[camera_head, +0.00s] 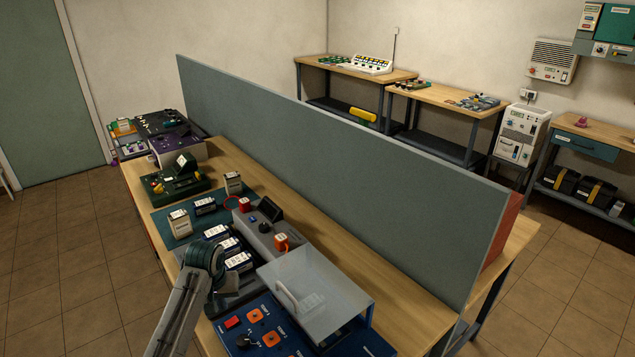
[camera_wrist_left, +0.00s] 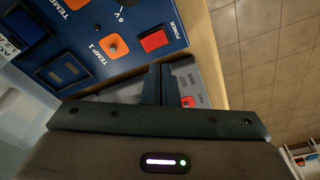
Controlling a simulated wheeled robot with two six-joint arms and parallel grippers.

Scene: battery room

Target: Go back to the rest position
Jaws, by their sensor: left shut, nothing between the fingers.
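My left arm comes in from the bottom left of the head view. Its dark left gripper (camera_head: 220,299) is over the front of the bench, beside the blue control panel (camera_head: 262,341). In the left wrist view the two dark fingers of the left gripper (camera_wrist_left: 161,80) are together, with nothing between them. The blue panel (camera_wrist_left: 95,62) lies just beyond the fingers there, with a red power switch (camera_wrist_left: 154,40) and an orange TEMP 1 knob (camera_wrist_left: 115,46). I cannot judge the exact gap to the panel. My right gripper is not in view.
A grey unit (camera_head: 262,238) and several small labelled boxes stand further along the bench (camera_head: 430,306). A tall grey partition (camera_head: 340,165) runs along its back. Tiled floor (camera_head: 60,265) is open at left.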

